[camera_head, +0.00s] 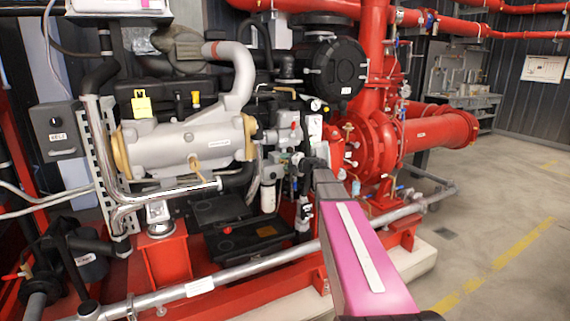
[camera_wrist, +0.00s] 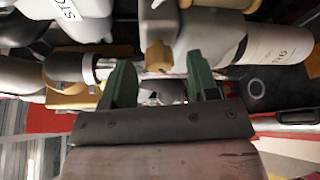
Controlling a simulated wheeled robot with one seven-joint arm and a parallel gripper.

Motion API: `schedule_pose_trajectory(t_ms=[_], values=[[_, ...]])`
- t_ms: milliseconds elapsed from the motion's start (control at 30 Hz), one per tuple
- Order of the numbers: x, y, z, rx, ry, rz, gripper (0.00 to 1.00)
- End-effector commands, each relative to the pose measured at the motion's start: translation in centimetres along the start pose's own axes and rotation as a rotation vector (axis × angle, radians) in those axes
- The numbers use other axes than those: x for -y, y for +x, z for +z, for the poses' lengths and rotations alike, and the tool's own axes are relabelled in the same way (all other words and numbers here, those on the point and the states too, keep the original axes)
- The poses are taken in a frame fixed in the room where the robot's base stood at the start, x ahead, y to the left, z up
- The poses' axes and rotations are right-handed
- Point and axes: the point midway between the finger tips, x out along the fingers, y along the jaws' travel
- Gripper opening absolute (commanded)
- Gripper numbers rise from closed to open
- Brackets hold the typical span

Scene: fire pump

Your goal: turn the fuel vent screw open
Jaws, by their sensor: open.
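A brass-coloured, faceted screw head (camera_wrist: 160,56) shows in the wrist view, on the underside of a grey fitting (camera_wrist: 157,22). It looks like the fuel vent screw, but I cannot be sure. My gripper (camera_wrist: 160,78) is open, its two green fingers apart on either side of the line to the screw head. I see nothing held between them, and I cannot tell whether they touch it. In the head view my gripper (camera_head: 314,164) is at the engine's filter side; its fingers are too small to make out, and the screw cannot be picked out there.
A white filter canister (camera_head: 268,197) hangs left of my gripper. A silver cylinder (camera_head: 185,144) lies further left. Red pump casing (camera_head: 374,146) stands close on the right. A grey pipe (camera_head: 235,272) runs low across the front. The floor (camera_head: 500,225) at right is open.

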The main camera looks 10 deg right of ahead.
Motion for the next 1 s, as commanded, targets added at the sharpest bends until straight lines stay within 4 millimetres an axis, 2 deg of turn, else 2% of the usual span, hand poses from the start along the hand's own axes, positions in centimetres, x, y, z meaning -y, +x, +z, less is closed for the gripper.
schedule_pose_trajectory(t_ms=[300, 500, 700, 1000], values=[[0.0, -6.0, -0.2, 0.001, 0.000, -0.001, 0.54], [0.0, -8.8, -0.2, 0.000, -0.001, -0.001, 0.54], [0.0, -9.9, -0.1, -0.001, -0.001, -0.001, 0.54], [0.0, -9.9, -0.1, -0.001, -0.001, 0.000, 0.54]])
